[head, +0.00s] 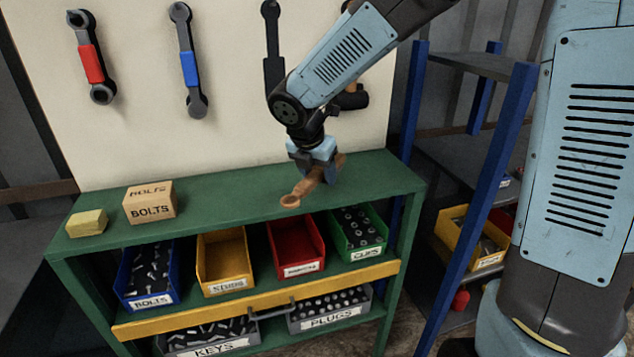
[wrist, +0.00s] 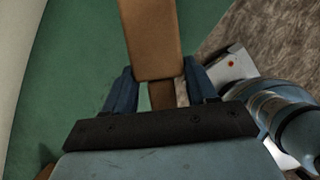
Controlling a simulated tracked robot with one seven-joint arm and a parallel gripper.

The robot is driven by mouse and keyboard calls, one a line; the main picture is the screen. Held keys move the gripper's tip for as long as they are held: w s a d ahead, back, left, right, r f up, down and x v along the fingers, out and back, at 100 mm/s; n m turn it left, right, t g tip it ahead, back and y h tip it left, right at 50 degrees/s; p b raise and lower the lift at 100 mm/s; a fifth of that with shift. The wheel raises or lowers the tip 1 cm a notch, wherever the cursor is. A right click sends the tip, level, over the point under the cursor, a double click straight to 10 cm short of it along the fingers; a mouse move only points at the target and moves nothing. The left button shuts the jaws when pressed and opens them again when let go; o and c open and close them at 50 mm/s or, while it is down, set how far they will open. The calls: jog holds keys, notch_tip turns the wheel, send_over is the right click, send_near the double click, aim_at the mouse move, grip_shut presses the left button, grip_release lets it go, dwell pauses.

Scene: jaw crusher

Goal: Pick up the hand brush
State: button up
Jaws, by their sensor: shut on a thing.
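The hand brush (head: 304,189) is brown and wooden, with a ring-shaped end pointing to the lower left in the head view. My gripper (head: 322,172) is shut on it, over the right part of the green bench top. In the wrist view the brown wood of the brush (wrist: 150,38) runs between the two blue fingers of my gripper (wrist: 160,90). Its bristles cannot be made out. I cannot tell for sure whether the brush touches the bench top or hangs just above it.
The green bench (head: 230,205) carries a cardboard BOLTS box (head: 150,204) and a yellow block (head: 86,223) at left. Coloured bins stand on the shelf below. Wrenches hang on the board behind. A blue-post rack (head: 485,190) stands to the right.

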jog(key=s+d+r, duration=0.2)
jog(key=s+r, duration=0.2)
jog(key=s, duration=0.2)
jog(key=s+d+r, duration=0.2)
jog(key=s+r, duration=0.3)
jog(key=s, duration=0.1)
jog(key=shift+s+d, duration=0.25)
jog(key=shift+s, duration=0.05)
jog(key=o, duration=0.7)
jog(key=c, duration=0.4)
